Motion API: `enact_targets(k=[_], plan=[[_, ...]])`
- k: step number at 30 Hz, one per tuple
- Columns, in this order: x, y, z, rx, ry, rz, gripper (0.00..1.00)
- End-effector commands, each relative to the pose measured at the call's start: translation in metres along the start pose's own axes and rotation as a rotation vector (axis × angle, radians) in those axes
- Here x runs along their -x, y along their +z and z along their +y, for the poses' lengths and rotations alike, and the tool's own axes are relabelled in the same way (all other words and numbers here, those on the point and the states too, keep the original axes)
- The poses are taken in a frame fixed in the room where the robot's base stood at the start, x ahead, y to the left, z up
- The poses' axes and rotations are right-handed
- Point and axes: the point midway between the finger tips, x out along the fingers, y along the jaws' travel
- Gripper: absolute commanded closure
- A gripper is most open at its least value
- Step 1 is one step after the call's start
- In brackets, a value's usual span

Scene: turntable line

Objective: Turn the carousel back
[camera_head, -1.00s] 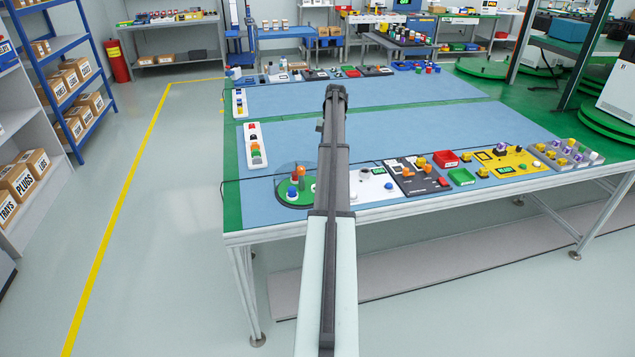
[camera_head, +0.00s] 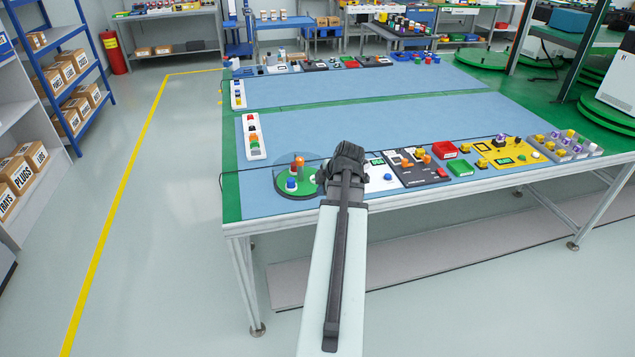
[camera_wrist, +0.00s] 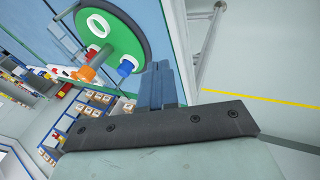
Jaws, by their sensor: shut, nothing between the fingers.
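The carousel is a round green disc (camera_head: 311,188) at the table's near left corner. It carries a blue-topped piece (camera_head: 291,184) and an orange piece (camera_head: 299,161). In the wrist view the disc (camera_wrist: 127,37) also shows a white ring (camera_wrist: 97,24). In the head view my wrist hides the fingers and the area right of the disc.
Right of the carousel stand a white panel (camera_head: 383,184), a dark panel (camera_head: 425,177) and a yellow panel (camera_head: 513,163). A white strip with coloured buttons (camera_head: 253,138) lies behind the carousel. The blue mat (camera_head: 350,122) behind is largely clear.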

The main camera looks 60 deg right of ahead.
Motion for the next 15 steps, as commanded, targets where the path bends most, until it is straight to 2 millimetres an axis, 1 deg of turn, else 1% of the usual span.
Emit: enact_targets(k=[3, 6, 10, 15], plan=[[0.001, 0.004, 0.019, -0.181, 0.094, -0.009, 1.00], [0.002, 0.007, 0.029, -0.301, 0.141, -0.012, 1.00], [0.002, 0.008, 0.032, -0.401, 0.160, -0.008, 1.00], [-0.002, 0.008, 0.033, -0.441, 0.157, -0.005, 1.00]])
